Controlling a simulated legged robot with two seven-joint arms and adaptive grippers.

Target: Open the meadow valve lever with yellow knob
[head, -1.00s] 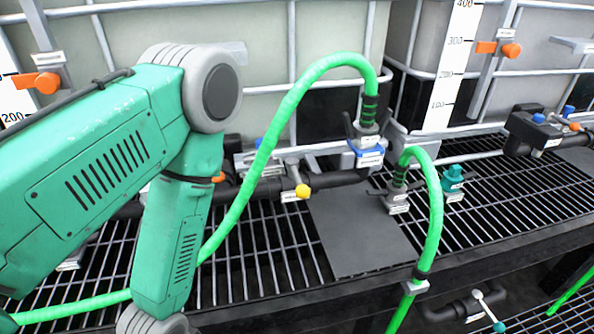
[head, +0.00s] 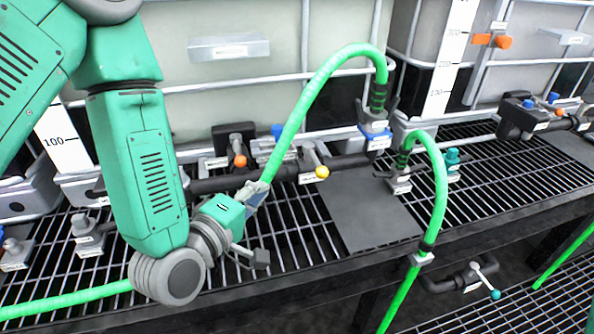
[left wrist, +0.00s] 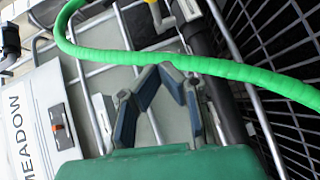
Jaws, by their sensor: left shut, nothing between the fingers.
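The valve lever with the yellow knob (head: 322,172) sits on the dark pipe in front of the tank, right of the green hose in the head view. My left gripper (head: 258,190) is beside the hose, left of the yellow knob and apart from it in the picture. A white plate reading MEADOW (left wrist: 22,135) is at the left there. My right gripper is not in view.
The green hose (head: 303,95) arches close to my left gripper and runs to a blue-collared coupling (head: 375,138). An orange knob (head: 239,161) is on the pipe further left. A second hose (head: 440,190) stands at the right. A flat grey plate (head: 370,220) lies on the grating.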

